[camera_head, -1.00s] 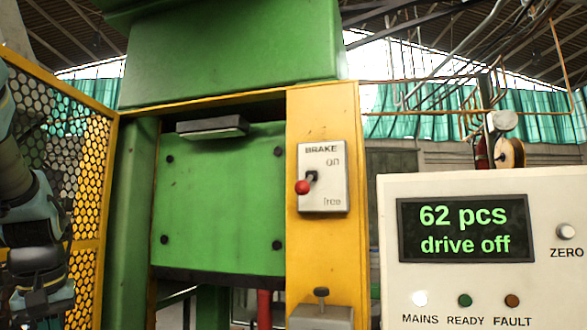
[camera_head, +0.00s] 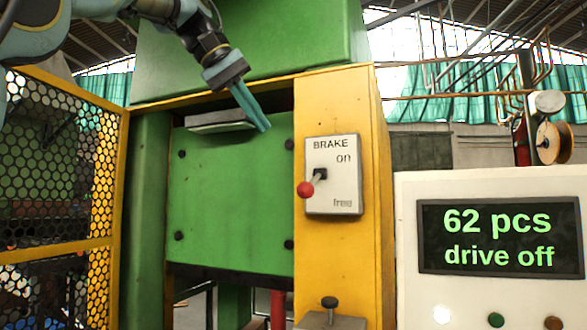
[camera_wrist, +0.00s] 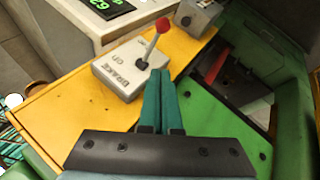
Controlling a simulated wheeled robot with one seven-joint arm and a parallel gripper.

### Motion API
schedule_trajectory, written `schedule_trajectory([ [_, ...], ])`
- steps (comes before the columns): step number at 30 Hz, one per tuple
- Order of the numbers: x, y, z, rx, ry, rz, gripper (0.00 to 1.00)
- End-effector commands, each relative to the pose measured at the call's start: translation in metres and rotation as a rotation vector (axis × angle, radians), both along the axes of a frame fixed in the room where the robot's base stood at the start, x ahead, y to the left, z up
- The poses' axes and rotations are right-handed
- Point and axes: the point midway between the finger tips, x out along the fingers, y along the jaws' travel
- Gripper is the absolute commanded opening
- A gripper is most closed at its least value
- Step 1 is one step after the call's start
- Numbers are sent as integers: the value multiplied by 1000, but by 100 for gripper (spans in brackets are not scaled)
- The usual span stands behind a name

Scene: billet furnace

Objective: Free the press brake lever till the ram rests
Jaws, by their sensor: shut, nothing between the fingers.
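The brake lever with its red ball knob (camera_head: 305,189) sits on a pale plate (camera_head: 345,178) marked BRAKE, "on" at the top and "free" at the bottom. The ram (camera_head: 235,195) is a green panel in the press opening. My gripper (camera_head: 262,122) is shut and empty, in front of the ram's upper right, up and left of the knob and apart from it. In the wrist view the shut teal fingers (camera_wrist: 160,85) point past the red knob (camera_wrist: 162,25), and the brake plate (camera_wrist: 125,72) lies left of them.
A yellow post (camera_head: 370,120) carries the brake plate. A yellow-framed mesh guard (camera_head: 60,254) stands at the left. A panel at the right has a display (camera_head: 499,236) reading "62 pcs, drive off". A small grey block with a knob (camera_head: 330,303) sits below the brake.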

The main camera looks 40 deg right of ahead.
Motion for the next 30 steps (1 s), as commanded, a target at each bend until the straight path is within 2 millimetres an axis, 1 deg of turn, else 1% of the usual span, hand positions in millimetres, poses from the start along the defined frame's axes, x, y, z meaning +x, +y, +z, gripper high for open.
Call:
schedule_trajectory([
  [1,-2,-5,-9,2,1,-2,0],
  [12,-10,-51,-68,3,1,-1,0],
  [15,-20,-50,-77,2,-2,0,0],
  [21,-31,-52,-92,1,-2,1,0],
  [24,-34,-52,-95,1,-2,1,0],
  [30,-35,-52,-96,1,-2,2,0],
])
